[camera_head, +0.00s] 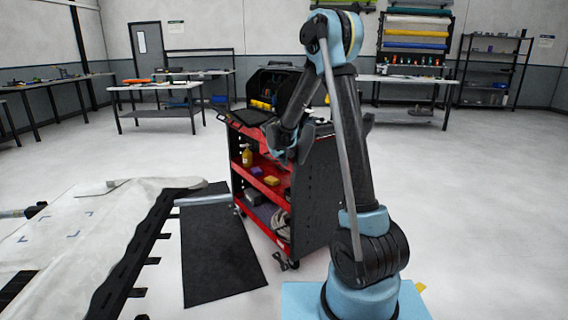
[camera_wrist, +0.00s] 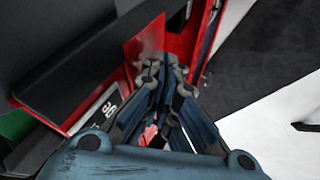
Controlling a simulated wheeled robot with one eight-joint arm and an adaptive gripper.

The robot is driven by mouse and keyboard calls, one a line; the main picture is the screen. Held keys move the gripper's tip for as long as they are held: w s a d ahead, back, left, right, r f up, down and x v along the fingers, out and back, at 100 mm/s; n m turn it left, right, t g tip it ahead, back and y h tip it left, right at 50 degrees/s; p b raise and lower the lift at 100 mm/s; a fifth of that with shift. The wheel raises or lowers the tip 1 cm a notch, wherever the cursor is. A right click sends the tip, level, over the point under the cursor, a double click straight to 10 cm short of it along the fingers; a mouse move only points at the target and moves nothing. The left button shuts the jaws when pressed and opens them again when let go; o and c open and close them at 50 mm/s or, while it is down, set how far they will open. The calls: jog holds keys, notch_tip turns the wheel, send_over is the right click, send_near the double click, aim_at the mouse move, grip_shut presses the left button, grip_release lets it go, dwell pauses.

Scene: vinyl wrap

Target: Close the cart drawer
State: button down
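The red and black cart (camera_head: 318,195) stands upright mid-floor, with its shelf side facing left. A red-edged section, apparently the drawer (camera_head: 246,131), lies at its upper left; my arm hides part of it, and I cannot tell how far it is out. In the wrist view, a red panel of the cart (camera_wrist: 132,62) runs beside a dark inner space. My gripper (camera_wrist: 163,62) has its fingertips together close to the red panel, with nothing visible between them. I cannot tell whether they touch. In the head view, my gripper (camera_head: 283,153) is at the cart's upper front, partly hidden by my arm.
The cart's lower shelves hold a yellow bottle (camera_head: 247,156) and several small items. An open black case (camera_head: 273,84) stands on top. Floor is clear at right.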

jog(key=s+a+f+v, duration=0.1)
jog(key=a+v, duration=0.1)
jog(key=v, duration=0.9)
jog(key=s+d+r+m+g, duration=0.2)
jog(key=s+d+r, duration=0.2)
jog(key=s+d, duration=0.7)
jog(key=s+d+f+m+g, duration=0.1)
jog(key=s+d, duration=0.3)
jog(key=s, duration=0.4)
jog(key=s+d+f+y, duration=0.1)
jog(key=s+d, duration=0.2)
jog(key=s, duration=0.4)
jog(key=s+d+f+m+g, duration=0.15)
jog(key=s+d, duration=0.25)
jog(key=s, duration=0.4)
jog(key=s+d+f+y, duration=0.1)
jog(key=s+f, duration=0.5)
jog(key=s, duration=0.5)
jog(key=shift+f+m, duration=0.3)
jog(key=shift+m, duration=0.15)
jog(key=shift+s+d+g, duration=0.1)
jog(key=shift+s+g, duration=0.05)
jog(key=shift+g, duration=0.1)
